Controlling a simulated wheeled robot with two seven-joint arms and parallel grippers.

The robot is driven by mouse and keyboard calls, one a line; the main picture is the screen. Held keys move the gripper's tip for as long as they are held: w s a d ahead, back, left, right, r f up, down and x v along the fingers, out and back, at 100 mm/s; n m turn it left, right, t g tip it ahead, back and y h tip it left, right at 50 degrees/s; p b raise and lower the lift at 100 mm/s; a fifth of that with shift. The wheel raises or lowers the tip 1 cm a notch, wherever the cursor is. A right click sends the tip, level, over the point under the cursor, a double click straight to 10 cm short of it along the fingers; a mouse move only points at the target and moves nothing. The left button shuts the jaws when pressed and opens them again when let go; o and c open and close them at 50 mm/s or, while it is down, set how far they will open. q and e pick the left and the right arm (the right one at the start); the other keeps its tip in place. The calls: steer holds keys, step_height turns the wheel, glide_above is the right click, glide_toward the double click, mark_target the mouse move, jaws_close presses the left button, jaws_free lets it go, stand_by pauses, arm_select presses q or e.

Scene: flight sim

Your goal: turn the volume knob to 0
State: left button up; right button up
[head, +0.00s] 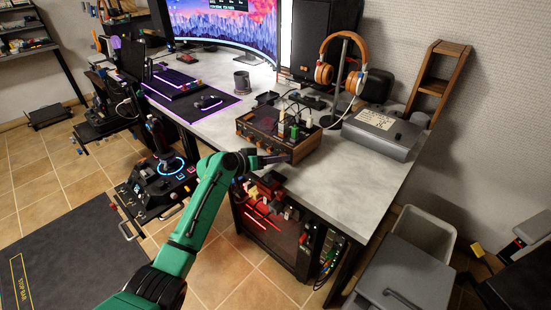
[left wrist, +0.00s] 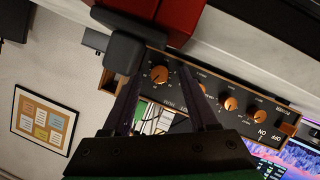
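The wooden-sided amplifier box (head: 303,149) stands near the front edge of the desk. Its dark front panel shows upside down in the left wrist view, with a row of copper-coloured knobs. One knob (left wrist: 158,75) appears between my left fingers. Further knobs (left wrist: 230,104) lie to its right. The small labels are hard to read, so I cannot tell for sure which knob is volume. My left gripper (head: 272,159) is at the box's front, its fingers (left wrist: 160,82) apart on either side of that knob. I cannot tell whether they touch it. My right gripper is out of view.
A grey metal box (head: 383,132) and headphones (head: 341,68) stand right of the amplifier. A mug (head: 243,81) stands behind it. Red parts (head: 268,187) sit below the desk edge, close under my left gripper. A joystick (head: 157,138) stands to the left.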

arm_select(q)
steer(key=shift+s+a, duration=0.1)
steer(key=v, duration=1.4)
steer(key=shift+s+a, duration=0.1)
